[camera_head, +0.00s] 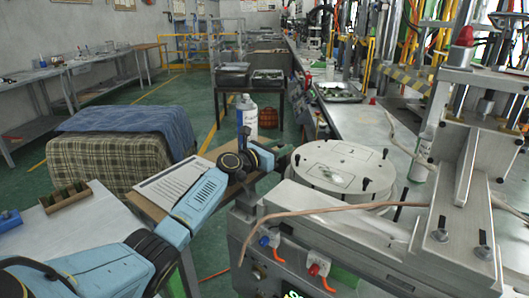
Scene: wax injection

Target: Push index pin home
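A round white turntable (343,165) sits on the machine at centre, with a pale plate and several short black pins and knobs on its top. A thin black pin (399,204) stands tilted just in front of its right edge; I cannot tell whether it is the index pin or how deep it sits. My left arm, blue with black joints, reaches in from the lower left. My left gripper (284,153) is at the turntable's left side, small and dark, and its fingers cannot be made out. I cannot tell whether it touches anything. My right gripper is out of view.
A grey angled machine head (462,175) rises on the right, with a copper-coloured hose (330,209) across the front. Red and blue fittings (318,266) are below. A cloth-covered block (110,157) stands left.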

